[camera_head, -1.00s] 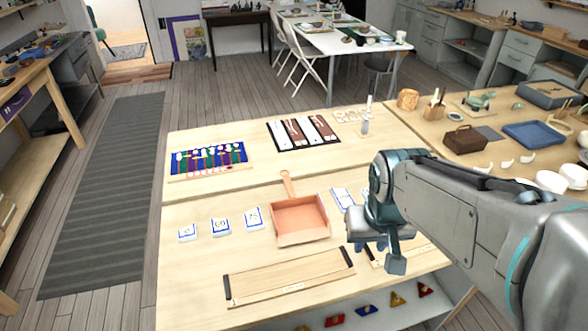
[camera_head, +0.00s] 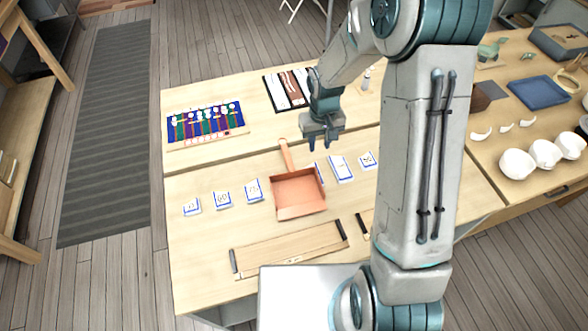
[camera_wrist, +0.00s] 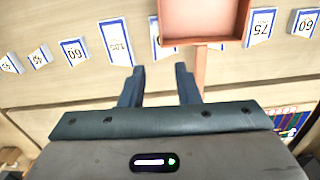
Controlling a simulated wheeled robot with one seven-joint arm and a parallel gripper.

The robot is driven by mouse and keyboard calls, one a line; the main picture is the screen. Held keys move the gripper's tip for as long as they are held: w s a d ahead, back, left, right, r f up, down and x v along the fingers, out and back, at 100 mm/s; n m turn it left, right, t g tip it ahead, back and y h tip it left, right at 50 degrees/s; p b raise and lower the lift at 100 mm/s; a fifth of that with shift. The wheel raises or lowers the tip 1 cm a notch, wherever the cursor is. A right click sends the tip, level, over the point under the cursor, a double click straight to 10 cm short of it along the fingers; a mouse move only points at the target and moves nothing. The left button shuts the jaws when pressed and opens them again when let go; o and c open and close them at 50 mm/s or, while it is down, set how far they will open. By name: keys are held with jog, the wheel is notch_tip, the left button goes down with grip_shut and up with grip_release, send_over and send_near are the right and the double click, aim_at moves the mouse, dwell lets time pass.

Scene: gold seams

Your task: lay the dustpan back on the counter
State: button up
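The dustpan (camera_head: 298,194) is salmon-coloured and lies flat on the pale wooden counter (camera_head: 200,262), its handle pointing to the far side. It also shows at the top of the wrist view (camera_wrist: 205,18), with its handle running down behind the right finger. My gripper (camera_head: 320,146) is to the right of the handle, seemingly above the counter. In the wrist view my gripper (camera_wrist: 160,76) has its two fingers apart with nothing between them, the handle beside the right finger.
Numbered cards, including one (camera_head: 253,190), stand in a row on both sides of the dustpan. A long wooden board with dark ends (camera_head: 290,250) lies in front. A colourful rack (camera_head: 206,124) and a dark tray (camera_head: 287,90) lie behind.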

jog(key=b, duration=0.5)
send_over(316, 171)
notch_tip(316, 171, down, 8)
jog(key=shift+w, duration=0.15)
jog(key=shift+f+b, duration=1.55)
jog(key=shift+f, duration=1.35)
jog(key=shift+r, duration=0.1)
grip_shut()
